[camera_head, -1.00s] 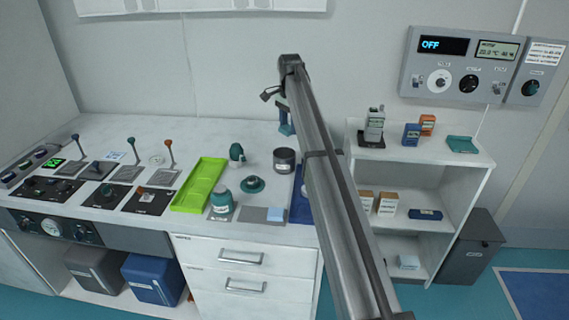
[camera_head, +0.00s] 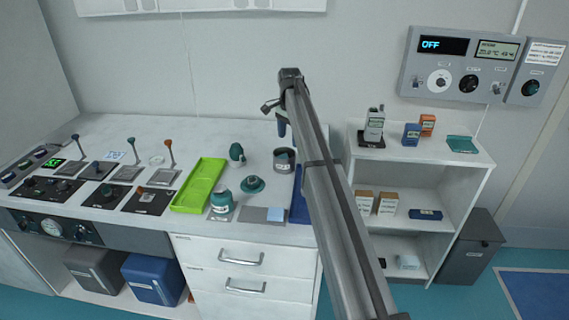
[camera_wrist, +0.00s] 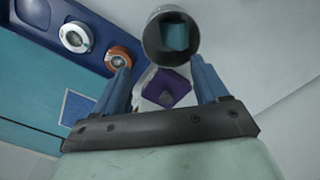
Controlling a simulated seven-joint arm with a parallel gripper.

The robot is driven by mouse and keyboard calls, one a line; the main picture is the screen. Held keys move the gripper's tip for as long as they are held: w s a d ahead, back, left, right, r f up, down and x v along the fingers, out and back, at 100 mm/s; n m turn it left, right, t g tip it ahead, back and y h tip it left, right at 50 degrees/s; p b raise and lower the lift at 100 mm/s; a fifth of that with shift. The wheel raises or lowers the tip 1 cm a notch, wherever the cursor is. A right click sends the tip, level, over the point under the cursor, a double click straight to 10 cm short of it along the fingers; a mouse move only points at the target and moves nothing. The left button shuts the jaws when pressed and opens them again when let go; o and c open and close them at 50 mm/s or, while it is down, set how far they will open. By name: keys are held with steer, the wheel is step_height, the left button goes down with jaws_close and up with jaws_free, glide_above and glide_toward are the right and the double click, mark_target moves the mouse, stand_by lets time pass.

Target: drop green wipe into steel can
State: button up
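The steel can (camera_head: 284,160) stands upright on the bench, right of the teal knobbed pieces. In the wrist view the can (camera_wrist: 160,48) shows at the top, and a teal-green square wipe (camera_wrist: 177,36) lies within its mouth. How deep the wipe sits is unclear. My gripper (camera_wrist: 160,75) has its two blue fingers wide apart, with nothing held between them. In the head view my gripper (camera_head: 282,125) is above and just behind the can, partly hidden by my arm.
A shelf (camera_head: 425,165) with small boxes stands right.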

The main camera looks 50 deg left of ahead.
steer(key=shift+o, duration=0.6)
step_height(320, 180, up, 14)
steer(key=shift+f, duration=0.15)
stand_by(0.6)
